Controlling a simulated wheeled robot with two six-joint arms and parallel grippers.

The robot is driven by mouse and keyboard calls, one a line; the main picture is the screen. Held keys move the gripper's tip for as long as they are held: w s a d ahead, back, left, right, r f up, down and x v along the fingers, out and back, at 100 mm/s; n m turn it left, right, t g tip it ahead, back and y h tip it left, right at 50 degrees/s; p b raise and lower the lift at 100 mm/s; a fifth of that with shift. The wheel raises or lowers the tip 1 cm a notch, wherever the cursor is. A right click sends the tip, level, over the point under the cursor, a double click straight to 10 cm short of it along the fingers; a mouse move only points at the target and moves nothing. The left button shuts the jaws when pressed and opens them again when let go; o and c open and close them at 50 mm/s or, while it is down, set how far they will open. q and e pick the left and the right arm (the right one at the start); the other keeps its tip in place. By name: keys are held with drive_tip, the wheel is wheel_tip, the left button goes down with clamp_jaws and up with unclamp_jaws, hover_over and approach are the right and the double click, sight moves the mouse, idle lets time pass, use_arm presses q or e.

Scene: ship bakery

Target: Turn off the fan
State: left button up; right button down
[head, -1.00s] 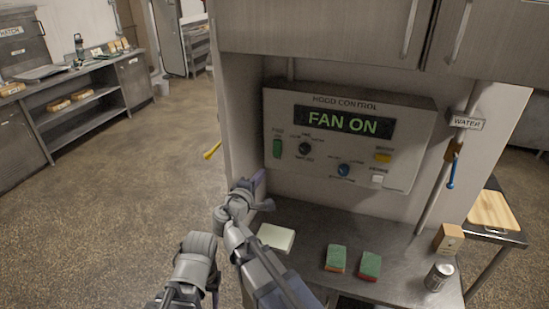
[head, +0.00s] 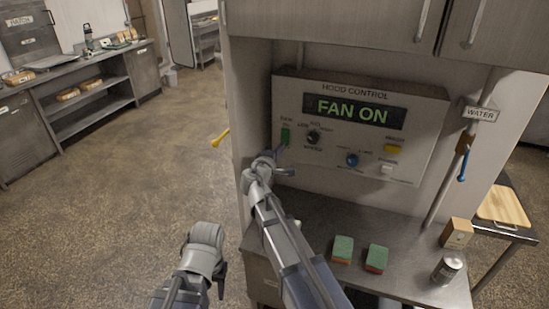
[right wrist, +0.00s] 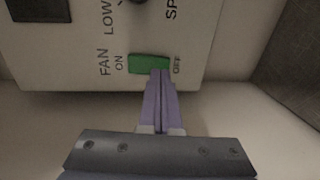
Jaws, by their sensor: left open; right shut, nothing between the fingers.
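The hood control panel (head: 350,130) is on the wall of the recess, and its display (head: 352,111) reads FAN ON. The green fan switch (head: 285,135) is at the panel's left; it also shows in the right wrist view (right wrist: 148,63), with ON marked at one end and OFF at the other. My right gripper (head: 282,151) is shut and empty. In the right wrist view its fingertips (right wrist: 160,74) overlap the switch's edge towards the OFF end; I cannot tell whether they touch. My left gripper (head: 220,280) is low at left, over the floor, open and away from the panel.
A dark knob (head: 313,137), blue knob (head: 352,160), yellow button (head: 394,149) and white switch (head: 387,169) share the panel. Two sponges (head: 343,249) (head: 376,258), a can (head: 447,268) and a wooden block (head: 457,233) stand on the counter. Cabinets (head: 350,22) overhang above.

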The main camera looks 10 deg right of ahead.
use_arm(q)
drive_tip(key=shift+f, duration=0.15)
use_arm(e)
drive_tip(key=shift+x, duration=1.25)
use_arm(q)
drive_tip(key=shift+s+a+f+b, duration=0.25)
drive_tip(key=shift+a+f+b, duration=0.75)
drive_tip(key=shift+f+b, duration=0.15)
use_arm(e)
drive_tip(key=s+a+f, duration=0.2)
drive_tip(key=s+a, duration=0.5)
drive_tip(key=s, duration=0.4)
drive_tip(key=shift+a, duration=0.25)
drive_tip(key=shift+s+a+f, duration=0.1)
